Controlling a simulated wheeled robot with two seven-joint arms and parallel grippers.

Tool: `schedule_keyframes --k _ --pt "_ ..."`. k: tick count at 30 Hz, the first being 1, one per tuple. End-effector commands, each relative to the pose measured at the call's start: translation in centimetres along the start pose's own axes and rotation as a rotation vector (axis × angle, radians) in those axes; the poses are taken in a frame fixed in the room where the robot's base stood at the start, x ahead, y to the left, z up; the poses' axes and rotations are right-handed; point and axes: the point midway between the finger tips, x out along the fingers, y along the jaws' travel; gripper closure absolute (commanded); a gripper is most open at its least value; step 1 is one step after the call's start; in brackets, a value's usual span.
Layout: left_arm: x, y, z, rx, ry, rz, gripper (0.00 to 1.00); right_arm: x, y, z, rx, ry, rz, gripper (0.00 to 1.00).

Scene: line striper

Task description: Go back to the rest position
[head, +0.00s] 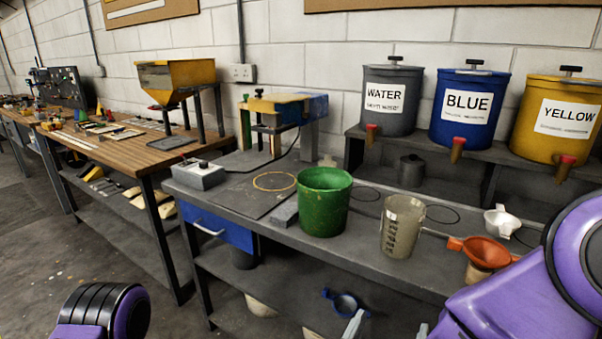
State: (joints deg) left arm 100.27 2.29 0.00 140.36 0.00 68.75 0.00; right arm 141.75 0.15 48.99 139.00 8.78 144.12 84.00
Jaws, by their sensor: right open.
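My right arm, purple, comes in at the lower right. Two pale fingertips of my right gripper (388,328) show at the bottom edge, apart, with nothing visible between them; the rest of it is cut off. A purple and black part of my left arm shows at the bottom left; my left gripper is out of view. The grey workbench (235,195) stands in front of me. On it are a green bucket (325,202), a clear measuring cup (402,226) and an orange funnel (482,252), which stands close to my right arm.
Water (388,108), blue (468,132) and yellow (556,138) containers stand on a raised shelf. A press-like stand (284,112) and a grey control box (198,176) are on the bench's left. A wooden table (118,160) stands further left. Floor is clear at lower left.

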Motion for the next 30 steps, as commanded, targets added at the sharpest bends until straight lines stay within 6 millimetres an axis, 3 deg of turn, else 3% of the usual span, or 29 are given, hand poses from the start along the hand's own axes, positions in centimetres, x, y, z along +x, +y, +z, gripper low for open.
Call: schedule_keyframes --k 7,11,14,17,20,21,24,27,30 --pt "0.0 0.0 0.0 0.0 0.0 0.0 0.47 0.6 3.0 -0.2 -0.42 -0.056 0.164 0.0" --pt "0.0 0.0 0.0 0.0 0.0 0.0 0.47 1.6 4.9 -2.4 -0.8 -0.108 0.283 0.0" --pt "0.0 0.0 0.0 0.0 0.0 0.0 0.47 2.4 6.1 -6.6 -1.189 -0.15 0.417 0.0" --pt "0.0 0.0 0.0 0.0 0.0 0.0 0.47 2.7 6.0 -13.7 -1.632 -0.197 0.617 0.0" --pt "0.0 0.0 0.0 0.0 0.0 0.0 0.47 1.7 3.8 -22.2 -2.027 -0.253 0.882 0.0" --pt "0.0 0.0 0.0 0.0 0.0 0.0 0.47 0.9 2.3 -25.6 -2.148 -0.272 0.999 0.0" --pt "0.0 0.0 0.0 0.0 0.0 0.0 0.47 -1.5 -2.6 -32.7 -2.35 -0.281 1.277 0.0" --pt "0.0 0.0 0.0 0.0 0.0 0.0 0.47 -3.8 -7.6 -37.4 -2.422 -0.209 1.472 0.0" --pt "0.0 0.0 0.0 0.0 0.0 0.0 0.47 -5.5 -11.3 -40.0 -2.452 -0.12 1.568 0.0"
